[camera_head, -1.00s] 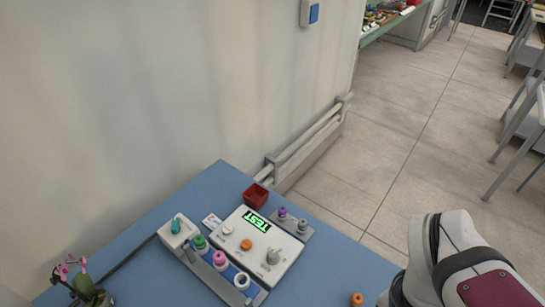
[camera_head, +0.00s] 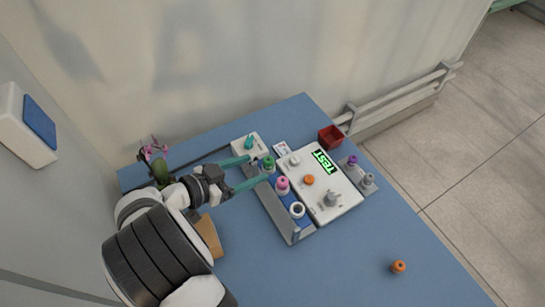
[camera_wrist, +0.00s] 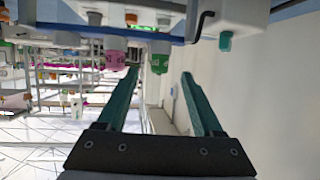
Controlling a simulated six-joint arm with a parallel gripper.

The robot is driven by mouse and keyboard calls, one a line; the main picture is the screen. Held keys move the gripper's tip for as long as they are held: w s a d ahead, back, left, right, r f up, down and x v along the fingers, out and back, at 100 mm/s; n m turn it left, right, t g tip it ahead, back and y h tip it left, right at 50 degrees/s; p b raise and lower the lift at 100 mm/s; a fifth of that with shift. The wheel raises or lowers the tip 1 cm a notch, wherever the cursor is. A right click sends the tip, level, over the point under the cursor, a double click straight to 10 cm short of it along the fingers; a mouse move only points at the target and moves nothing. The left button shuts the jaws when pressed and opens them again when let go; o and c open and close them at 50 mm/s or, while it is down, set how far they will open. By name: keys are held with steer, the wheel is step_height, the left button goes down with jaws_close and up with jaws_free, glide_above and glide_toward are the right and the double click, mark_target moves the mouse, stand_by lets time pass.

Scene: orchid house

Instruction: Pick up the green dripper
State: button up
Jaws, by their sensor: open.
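The green dripper (camera_head: 268,163) stands at the far end of a grey and blue rack (camera_head: 285,222), beside a pink dripper (camera_head: 282,184) and a white one (camera_head: 298,210). My gripper (camera_head: 258,168) reaches in from the left, with its two teal fingers apart and nothing held. Its fingertips are close to the green dripper. In the wrist view the scene looks upside down; the green dripper (camera_wrist: 160,62) shows between the fingertips (camera_wrist: 160,75), slightly beyond them. The pink dripper (camera_wrist: 115,58) lies just outside the left finger. I cannot tell whether either finger touches anything.
A white box with a teal piece (camera_head: 249,142) stands just behind the green dripper. An orange piece (camera_head: 398,267) lies on the blue table's clear front.

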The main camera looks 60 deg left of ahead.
mark_target(264, 163)
steer(key=x, duration=0.6)
steer(key=shift+w+r, duration=0.1)
steer(key=shift+w, duration=0.05)
jaws_close()
